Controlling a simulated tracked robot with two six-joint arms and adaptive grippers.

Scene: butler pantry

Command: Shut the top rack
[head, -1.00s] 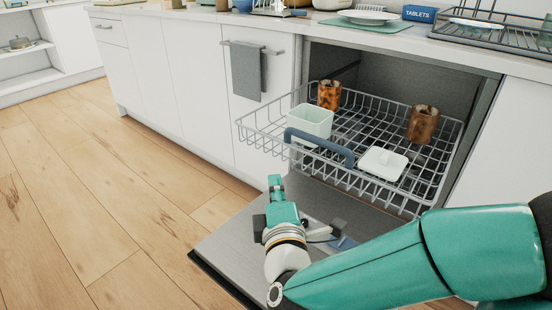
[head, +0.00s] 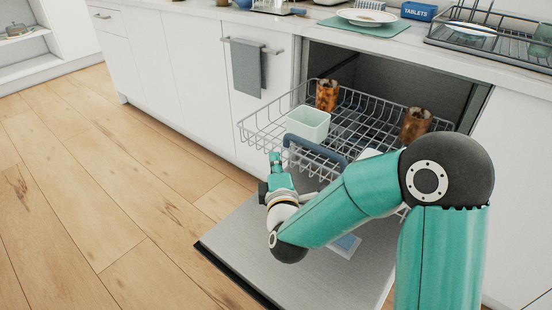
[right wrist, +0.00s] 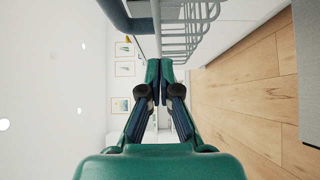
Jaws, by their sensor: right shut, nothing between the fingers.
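The top rack (head: 262,138) is a grey wire basket, pulled out of the dishwasher over its lowered door (head: 240,240). A dark blue-grey handle (head: 312,150) runs along its front. It holds a pale green square container (head: 308,124) and two brown mottled cups (head: 327,95) (head: 416,124). A white dish (head: 368,154) is mostly hidden by my arm. My right gripper (head: 275,160) is shut and empty, just in front of the rack, left of the handle. In the right wrist view, the shut fingertips (right wrist: 160,68) are below the rack wires (right wrist: 188,25) and handle (right wrist: 116,14). My left gripper is out of view.
The counter above holds a plate on a green mat (head: 366,17), a blue tablets box (head: 419,11) and a dish rack (head: 490,38). A grey towel (head: 247,68) hangs on the cabinet to the left. The floor at left is clear.

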